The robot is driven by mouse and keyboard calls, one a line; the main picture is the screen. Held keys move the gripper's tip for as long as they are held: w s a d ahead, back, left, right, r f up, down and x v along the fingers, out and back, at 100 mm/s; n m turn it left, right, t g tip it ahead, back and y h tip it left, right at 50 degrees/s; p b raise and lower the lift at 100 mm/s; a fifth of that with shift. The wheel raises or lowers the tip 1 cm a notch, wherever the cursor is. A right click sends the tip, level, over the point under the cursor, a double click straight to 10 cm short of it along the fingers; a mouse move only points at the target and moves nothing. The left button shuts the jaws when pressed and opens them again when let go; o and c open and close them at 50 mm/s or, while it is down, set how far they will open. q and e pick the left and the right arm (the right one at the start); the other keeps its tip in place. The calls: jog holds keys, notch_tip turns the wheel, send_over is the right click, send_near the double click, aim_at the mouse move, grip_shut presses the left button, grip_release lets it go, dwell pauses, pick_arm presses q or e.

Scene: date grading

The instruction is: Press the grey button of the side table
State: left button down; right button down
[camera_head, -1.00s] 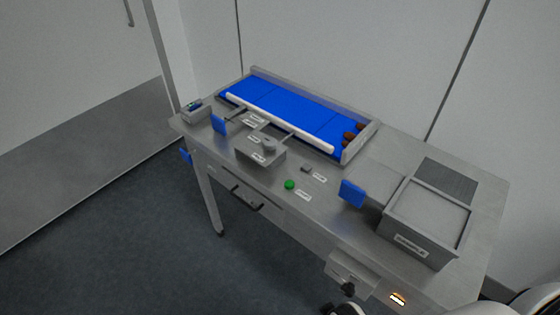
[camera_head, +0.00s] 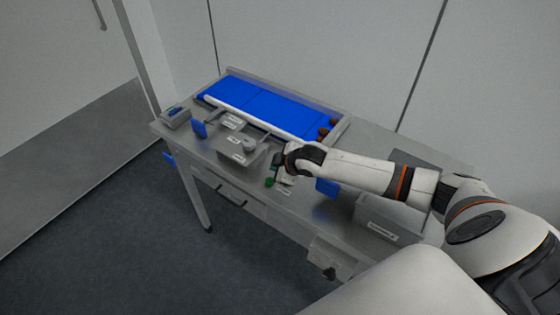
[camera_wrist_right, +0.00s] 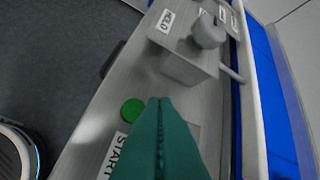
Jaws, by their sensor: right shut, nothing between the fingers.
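My right gripper (camera_head: 274,172) is shut and empty over the front part of the side table (camera_head: 192,152), pointing down. In the right wrist view its green fingers (camera_wrist_right: 160,101) are together, with their tips beside the green button (camera_wrist_right: 132,110); I cannot tell their height above the top. The green button (camera_head: 270,182) has a START label (camera_wrist_right: 113,156). The small grey button seen earlier to the right of the green one is hidden now behind my gripper. A grey round knob (camera_head: 249,145) sits on a grey box; it also shows in the wrist view (camera_wrist_right: 208,32). My left gripper is out of view.
A blue conveyor (camera_head: 265,105) with brown dates (camera_head: 325,128) runs along the back. The grey box (camera_wrist_right: 188,68) stands close ahead of the fingers in the wrist view. A grey bin (camera_head: 385,222) lies under my right forearm.

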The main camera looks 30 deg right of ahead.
jog(key=w+d+r+t, duration=0.1)
jog(key=w+d+r, duration=0.3)
jog(key=d+r, duration=0.1)
jog(key=shift+d+r+h, duration=0.3)
jog(key=shift+d+r, duration=0.05)
jog(key=shift+d, duration=0.35)
jog(key=shift+f, duration=0.15)
notch_tip(320, 180, down, 6)
jog(key=b, duration=0.7)
jog(key=shift+s+f, duration=0.1)
jog(key=shift+f, duration=0.15)
jog(key=shift+f+b, duration=0.35)
jog(key=shift+f, duration=0.6)
jog(key=shift+f, duration=0.15)
jog(key=shift+f, duration=0.35)
